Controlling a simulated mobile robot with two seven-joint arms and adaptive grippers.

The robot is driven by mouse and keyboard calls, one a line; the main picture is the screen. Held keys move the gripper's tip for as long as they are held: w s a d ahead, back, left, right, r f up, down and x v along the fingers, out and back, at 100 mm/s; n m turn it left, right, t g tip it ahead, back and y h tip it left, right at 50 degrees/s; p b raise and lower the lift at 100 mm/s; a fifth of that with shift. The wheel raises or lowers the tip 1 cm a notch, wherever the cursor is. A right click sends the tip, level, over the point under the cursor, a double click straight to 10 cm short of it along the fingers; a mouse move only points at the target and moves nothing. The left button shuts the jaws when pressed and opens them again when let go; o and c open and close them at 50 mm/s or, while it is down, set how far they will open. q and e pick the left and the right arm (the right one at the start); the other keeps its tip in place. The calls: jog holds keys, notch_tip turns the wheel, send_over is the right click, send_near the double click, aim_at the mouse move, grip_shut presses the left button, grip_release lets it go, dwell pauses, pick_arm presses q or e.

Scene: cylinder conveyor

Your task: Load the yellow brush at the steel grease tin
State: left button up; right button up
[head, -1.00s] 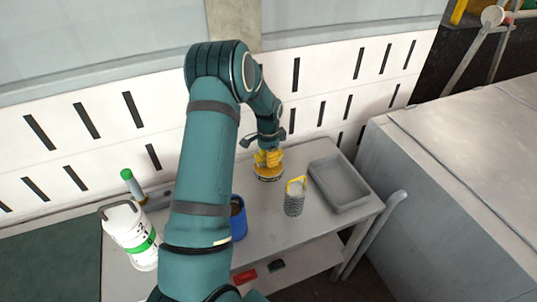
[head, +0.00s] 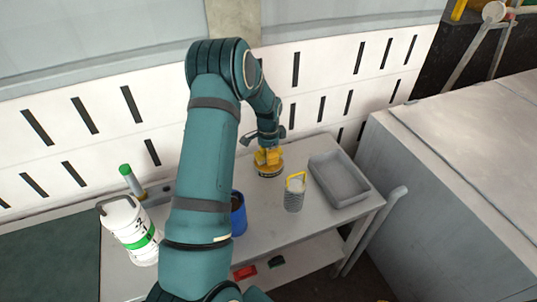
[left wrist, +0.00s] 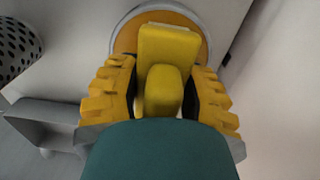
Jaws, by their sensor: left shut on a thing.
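My left gripper (head: 269,154) is over the grease tin at the back of the table. In the left wrist view its yellow toothed fingers (left wrist: 158,98) are shut on the yellow brush (left wrist: 168,45) from both sides. The steel grease tin (head: 269,175) is low and round, with a yellow-orange inside. In the left wrist view its pale rim and orange surface (left wrist: 127,38) show behind the brush. The brush's lower end overlaps the tin, and I cannot tell whether it touches the grease. My right gripper is not in view.
A perforated grey cup with a yellow handle (head: 294,199) stands right of the tin, beside a grey tray (head: 357,194). A blue container (head: 239,217) is partly behind my arm. A white canister (head: 127,226) and a green-capped bottle (head: 126,171) stand left. A wall runs behind.

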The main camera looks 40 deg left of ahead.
pick_arm(q)
jog(key=shift+f+b, duration=0.35)
jog(key=shift+f, duration=0.25)
dwell(1.3)
jog(key=shift+r+p, duration=0.35)
jog(key=shift+r, duration=0.15)
jog(key=shift+c, duration=0.5)
jog(key=shift+r+p, duration=1.9)
jog(key=shift+r, duration=1.2)
